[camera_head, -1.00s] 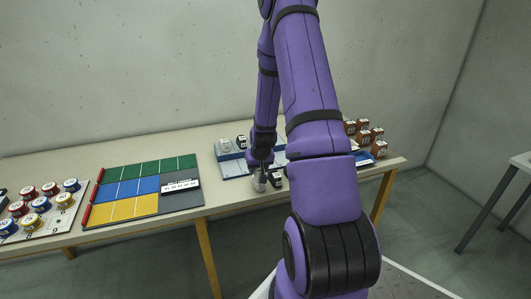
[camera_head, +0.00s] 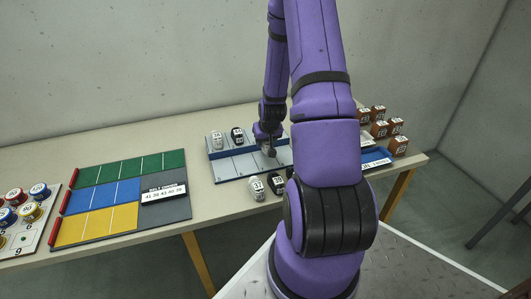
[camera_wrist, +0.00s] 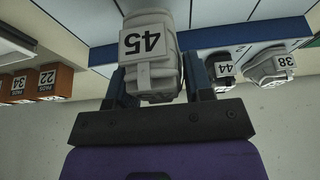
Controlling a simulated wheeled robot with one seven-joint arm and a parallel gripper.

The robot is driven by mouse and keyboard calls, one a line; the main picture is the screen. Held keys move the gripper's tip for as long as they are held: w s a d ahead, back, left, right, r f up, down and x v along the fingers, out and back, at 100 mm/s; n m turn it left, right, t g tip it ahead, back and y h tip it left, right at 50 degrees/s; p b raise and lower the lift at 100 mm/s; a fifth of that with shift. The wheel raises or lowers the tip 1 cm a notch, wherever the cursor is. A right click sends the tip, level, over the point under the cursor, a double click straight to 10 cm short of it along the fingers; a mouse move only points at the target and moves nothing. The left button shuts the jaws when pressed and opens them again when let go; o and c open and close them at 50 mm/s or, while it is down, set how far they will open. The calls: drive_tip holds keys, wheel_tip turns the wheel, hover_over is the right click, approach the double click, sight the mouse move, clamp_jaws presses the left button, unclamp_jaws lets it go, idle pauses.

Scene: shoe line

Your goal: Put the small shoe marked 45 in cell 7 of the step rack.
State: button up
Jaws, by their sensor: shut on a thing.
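The small white shoe marked 45 (camera_wrist: 150,62) is between the jaws of my gripper (camera_wrist: 157,85) in the wrist view, its label facing the camera. My gripper (camera_head: 267,142) is shut on it. In the head view the gripper is over the front, lower row of the step rack (camera_head: 233,167); the shoe (camera_head: 268,152) shows there as a small grey shape. I cannot tell if it touches the rack. The cell number under it is not readable.
On the rack's back step stand a white shoe marked 38 (camera_wrist: 272,66) and a black one marked 44 (camera_wrist: 221,70). A white shoe marked 37 (camera_head: 255,189) and a black shoe (camera_head: 275,184) stand in front of the rack. Brown boxes (camera_head: 379,129) are at right.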

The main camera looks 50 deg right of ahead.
sight(265, 159)
drive_tip(key=shift+f, duration=2.9)
drive_tip(key=shift+f, duration=0.15)
drive_tip(key=o, duration=0.9)
drive_tip(key=shift+o, duration=0.2)
